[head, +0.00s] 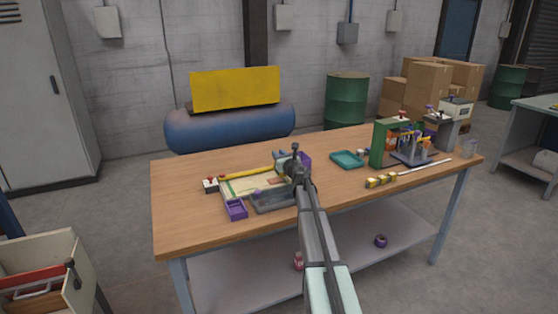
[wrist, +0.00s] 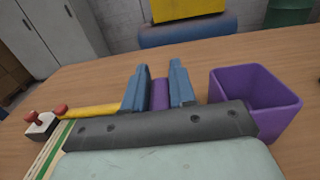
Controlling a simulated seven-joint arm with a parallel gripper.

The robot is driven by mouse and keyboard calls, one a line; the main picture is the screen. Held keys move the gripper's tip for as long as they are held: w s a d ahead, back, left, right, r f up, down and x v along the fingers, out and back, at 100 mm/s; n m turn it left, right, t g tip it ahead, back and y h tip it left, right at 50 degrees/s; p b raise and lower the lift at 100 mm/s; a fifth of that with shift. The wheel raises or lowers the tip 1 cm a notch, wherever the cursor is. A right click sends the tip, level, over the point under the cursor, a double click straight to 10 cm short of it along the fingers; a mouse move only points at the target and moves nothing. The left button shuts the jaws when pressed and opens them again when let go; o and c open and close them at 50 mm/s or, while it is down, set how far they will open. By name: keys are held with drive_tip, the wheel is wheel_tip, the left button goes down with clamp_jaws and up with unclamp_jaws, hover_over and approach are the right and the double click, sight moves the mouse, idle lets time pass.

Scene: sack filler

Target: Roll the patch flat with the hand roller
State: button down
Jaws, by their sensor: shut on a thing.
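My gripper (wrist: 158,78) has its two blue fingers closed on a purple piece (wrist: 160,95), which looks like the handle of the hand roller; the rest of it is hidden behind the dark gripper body. In the head view my gripper (head: 281,154) is over the far side of the work board (head: 238,188), left of a purple bin. The board is pale with green edging and lies on the wooden table. A small tan-orange piece (head: 272,182) on it may be the patch, partly covered by my arm.
The open purple bin (wrist: 255,100) stands close to the right of my fingers. A yellow bar (head: 248,173) and a white block with red knobs (head: 210,184) are at the board's left. A purple tray (head: 236,209) is in front. A teal tray (head: 347,160) and green frame (head: 378,145) stand right.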

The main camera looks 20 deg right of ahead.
drive_tip(key=shift+r, duration=2.25)
